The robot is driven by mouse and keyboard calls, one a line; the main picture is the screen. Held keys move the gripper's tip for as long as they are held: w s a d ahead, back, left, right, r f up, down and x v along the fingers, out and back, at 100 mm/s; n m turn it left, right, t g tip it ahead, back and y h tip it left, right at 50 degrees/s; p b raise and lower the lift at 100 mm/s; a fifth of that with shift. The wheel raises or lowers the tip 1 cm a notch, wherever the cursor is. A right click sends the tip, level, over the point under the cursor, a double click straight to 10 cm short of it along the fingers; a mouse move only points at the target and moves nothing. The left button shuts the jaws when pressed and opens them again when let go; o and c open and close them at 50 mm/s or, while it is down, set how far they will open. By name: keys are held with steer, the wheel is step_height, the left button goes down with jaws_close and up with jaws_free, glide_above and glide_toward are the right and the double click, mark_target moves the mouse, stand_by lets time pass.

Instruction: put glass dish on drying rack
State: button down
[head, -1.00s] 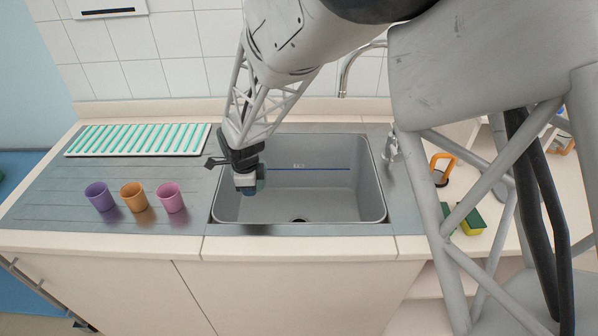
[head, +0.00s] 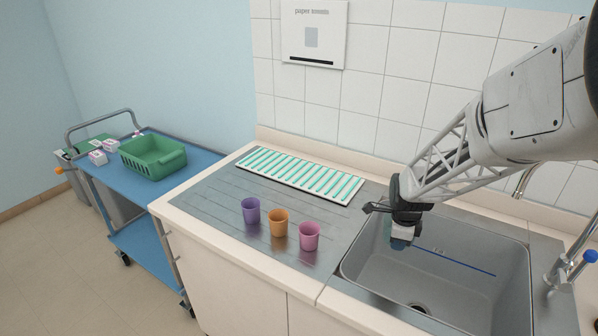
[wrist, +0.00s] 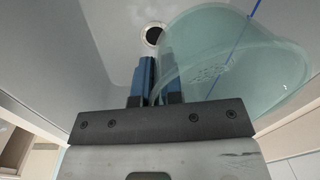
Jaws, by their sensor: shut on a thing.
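The glass dish (wrist: 235,55) is a clear, teal-tinted, wide round dish in the wrist view, right of the fingers with its wall between them. My gripper (wrist: 158,75) is shut on that wall. In the head view my gripper (head: 402,238) points down over the left part of the sink, and the dish is hard to make out there. The drying rack (head: 300,177) is a flat white tray with green slats, lying at the back of the steel drainboard, left of my gripper. No dish shows on it.
Purple (head: 251,211), orange (head: 278,222) and pink (head: 309,236) cups stand on the drainboard in front of the rack. The grey sink (head: 470,285) has a raised rim. A blue trolley (head: 195,165) with a green basket (head: 153,158) stands at the left.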

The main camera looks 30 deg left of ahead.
steer(key=w+d+r+n, duration=0.9)
steer(key=w+d+r, duration=0.7)
steer(key=w+d, duration=0.3)
steer(key=w+d+r+n, duration=0.1)
steer(key=w+d+n, duration=0.15)
steer(key=d, duration=0.55)
steer(key=w+d+n, duration=0.1)
steer(key=d+n, duration=0.3)
steer(key=d, duration=0.4)
steer(key=a+f+m, duration=0.3)
steer(key=a+m, duration=0.1)
steer(key=a, duration=3.5)
steer(key=s+a+f+m, duration=0.1)
steer(key=s+a, duration=0.5)
steer(key=a, duration=0.6)
steer(key=s+a+f+m, duration=0.2)
steer(key=s+a, duration=0.5)
steer(key=a, duration=0.6)
steer(key=s+a+f+m, duration=0.2)
steer(key=s+a, duration=0.5)
steer(key=a, duration=0.5)
steer(key=shift+s+a, duration=0.2)
steer(key=shift+a, duration=0.1)
steer(key=shift+w, duration=0.1)
